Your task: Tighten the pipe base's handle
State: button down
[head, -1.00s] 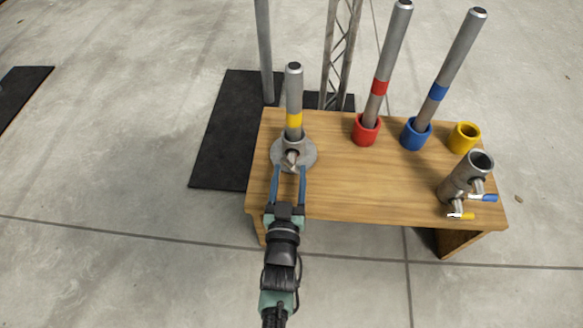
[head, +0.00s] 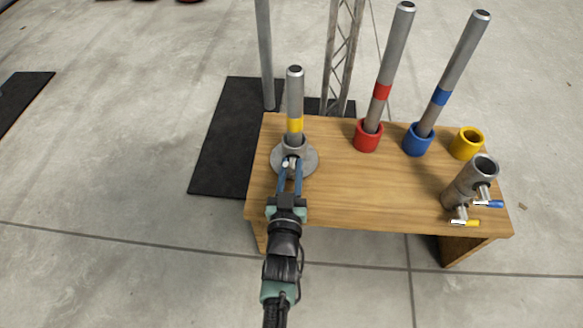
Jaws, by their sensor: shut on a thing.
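The pipe base (head: 309,165) is a round grey metal plate with a short socket at the left of the wooden table. A grey pipe with a yellow band (head: 295,95) stands upright in the socket. The base's handle (head: 286,164) is small and metallic, on the near side of the socket. My gripper (head: 291,166) reaches in from the near side. Its blue fingers are close together, shut on the handle, and hide part of it.
A red cup (head: 367,137) and a blue cup (head: 417,141) hold leaning pipes. An empty yellow cup (head: 466,143) and a metal clamp fitting (head: 471,184) with blue and yellow handles stand at the right. The table's middle (head: 370,190) is clear. Metal posts rise behind.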

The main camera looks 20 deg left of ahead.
jog(key=shift+f+m, duration=0.1)
jog(key=shift+m, duration=0.3)
jog(key=m+b, duration=0.1)
jog(key=m, duration=0.1)
jog(key=shift+m, duration=0.4)
jog(key=shift+m+b, duration=0.5)
jog(key=shift+m, duration=1.6)
jog(key=shift+s, duration=0.1)
jog(key=c, duration=0.9)
grip_release()
jog(key=shift+o, duration=1.1)
